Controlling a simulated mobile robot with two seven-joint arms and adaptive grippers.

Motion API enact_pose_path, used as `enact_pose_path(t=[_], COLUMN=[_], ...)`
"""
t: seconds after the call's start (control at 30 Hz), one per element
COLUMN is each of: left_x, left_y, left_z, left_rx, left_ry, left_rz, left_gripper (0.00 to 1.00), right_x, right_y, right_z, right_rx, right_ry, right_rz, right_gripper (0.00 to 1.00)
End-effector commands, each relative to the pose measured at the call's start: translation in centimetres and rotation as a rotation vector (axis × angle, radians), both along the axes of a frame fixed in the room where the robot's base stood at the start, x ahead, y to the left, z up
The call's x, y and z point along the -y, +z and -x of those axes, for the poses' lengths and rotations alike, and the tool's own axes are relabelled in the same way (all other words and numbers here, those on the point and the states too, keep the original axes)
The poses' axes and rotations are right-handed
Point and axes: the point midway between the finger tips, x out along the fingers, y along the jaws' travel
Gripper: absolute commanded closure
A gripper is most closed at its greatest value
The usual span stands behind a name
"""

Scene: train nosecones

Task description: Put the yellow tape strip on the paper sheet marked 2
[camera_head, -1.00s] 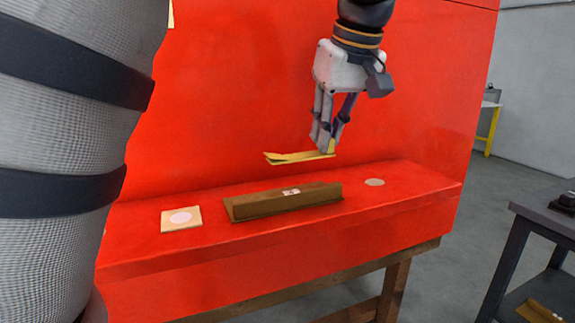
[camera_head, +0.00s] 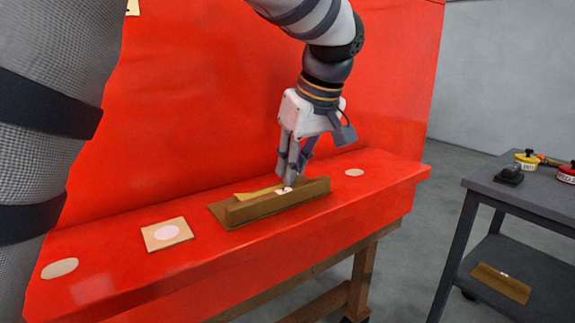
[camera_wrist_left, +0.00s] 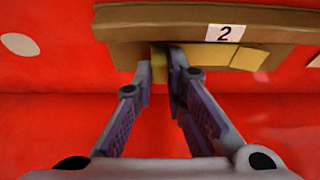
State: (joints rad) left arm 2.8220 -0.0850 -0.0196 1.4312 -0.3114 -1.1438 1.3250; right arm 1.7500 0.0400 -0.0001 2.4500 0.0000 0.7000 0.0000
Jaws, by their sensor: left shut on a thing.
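The yellow tape strip (camera_head: 256,193) is in my left gripper (camera_head: 289,184), which is shut on it near one end. In the left wrist view, part of the strip (camera_wrist_left: 248,60) shows beside the fingers (camera_wrist_left: 161,62). The strip is low over the sheet, behind the raised edge. I cannot tell whether they touch. My right gripper is out of view.
A tan square with a pale disc (camera_head: 167,234) lies left of the sheet. Pale round spots mark the red ledge (camera_head: 110,255) on both sides. A red wall rises behind. A grey cart (camera_head: 500,185) with small items stands at the right.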

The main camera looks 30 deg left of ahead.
Motion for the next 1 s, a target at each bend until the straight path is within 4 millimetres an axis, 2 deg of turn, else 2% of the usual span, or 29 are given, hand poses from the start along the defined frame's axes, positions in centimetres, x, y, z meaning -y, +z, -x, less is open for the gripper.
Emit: enact_pose_path(t=[0.17,0.2,0.3,0.6,0.73,1.0], left_x=[0.0,0.0,0.0,0.0,0.7,3.3], left_y=[-0.2,-0.3,-0.2,0.0,2.1,8.7], left_z=[0.0,0.0,0.0,0.0,0.2,1.2], left_rx=[-0.001,-0.001,0.0,0.002,0.005,0.003], left_ry=[0.0,0.0,0.0,-0.001,-0.001,-0.002], left_rz=[0.0,0.001,0.001,0.001,-0.001,-0.001], left_gripper=[1.0,0.85,0.67,0.67,0.67,0.67], right_x=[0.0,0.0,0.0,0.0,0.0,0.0], right_y=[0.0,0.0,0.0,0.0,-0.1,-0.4], right_z=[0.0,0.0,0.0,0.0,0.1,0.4], right_rx=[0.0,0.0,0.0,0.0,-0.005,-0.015], right_ry=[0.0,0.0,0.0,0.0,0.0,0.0], right_rz=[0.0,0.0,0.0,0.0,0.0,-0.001], right_gripper=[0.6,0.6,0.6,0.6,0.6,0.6])
